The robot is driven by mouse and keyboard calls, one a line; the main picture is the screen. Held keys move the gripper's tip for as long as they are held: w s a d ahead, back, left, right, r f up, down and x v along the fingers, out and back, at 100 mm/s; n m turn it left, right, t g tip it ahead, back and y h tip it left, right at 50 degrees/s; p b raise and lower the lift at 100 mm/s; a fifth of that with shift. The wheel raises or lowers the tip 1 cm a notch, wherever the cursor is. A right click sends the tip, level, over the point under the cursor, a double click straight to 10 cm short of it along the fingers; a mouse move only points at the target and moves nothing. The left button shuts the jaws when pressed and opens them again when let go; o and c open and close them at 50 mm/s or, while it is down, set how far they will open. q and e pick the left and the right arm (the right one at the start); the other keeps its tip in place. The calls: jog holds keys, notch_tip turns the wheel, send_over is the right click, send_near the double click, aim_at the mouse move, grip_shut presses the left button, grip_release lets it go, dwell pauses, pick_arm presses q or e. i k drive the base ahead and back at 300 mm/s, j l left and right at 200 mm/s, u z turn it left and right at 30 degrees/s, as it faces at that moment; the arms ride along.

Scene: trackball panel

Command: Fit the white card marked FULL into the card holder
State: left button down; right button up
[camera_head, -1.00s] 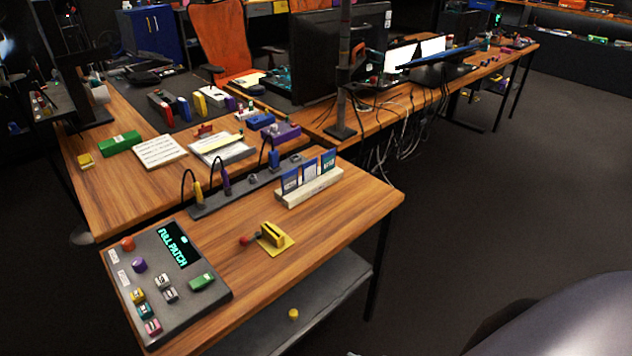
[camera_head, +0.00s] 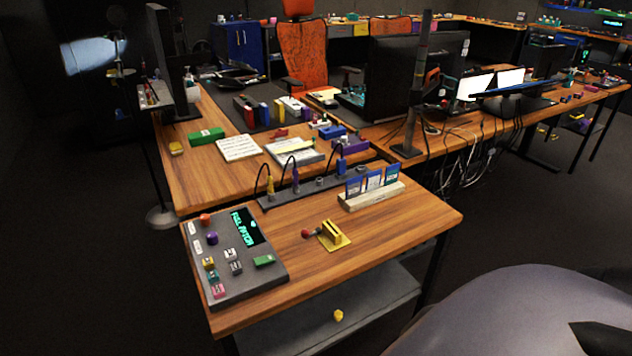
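Three cards with blue, white and teal areas stand upright side by side in a pale slotted block (camera_head: 356,203) on the near wooden table. The middle card (camera_head: 373,180) looks the whitest; the print on the cards is too small to read. A small yellow slotted piece (camera_head: 334,236) on a flat yellow base, possibly the card holder, sits in front of the block with no card visible in it. Neither of my grippers is in view.
A dark control panel (camera_head: 262,282) with knobs, buttons and a lit green display lies at the table's left. A red-tipped piece (camera_head: 306,233) lies beside the yellow piece. A grey strip (camera_head: 308,187) with cables runs behind. Bare wood (camera_head: 395,232) lies at right.

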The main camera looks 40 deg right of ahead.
aim_at(330, 238)
jog(key=l+u, duration=0.15)
jog(key=u, duration=0.25)
jog(key=l+u, duration=0.2)
jog(key=u, duration=0.25)
jog(key=k+l, duration=0.15)
jog(key=l, duration=0.2)
jog(key=k+l, duration=0.2)
jog(key=l, duration=0.15)
jog(key=k+l, duration=0.15)
jog(key=l, duration=0.2)
jog(key=k+l, duration=0.15)
jog(key=l, duration=0.2)
jog(key=k+l, duration=0.2)
jog(key=l, duration=0.2)
jog(key=k+l, duration=0.15)
jog(key=l, duration=0.2)
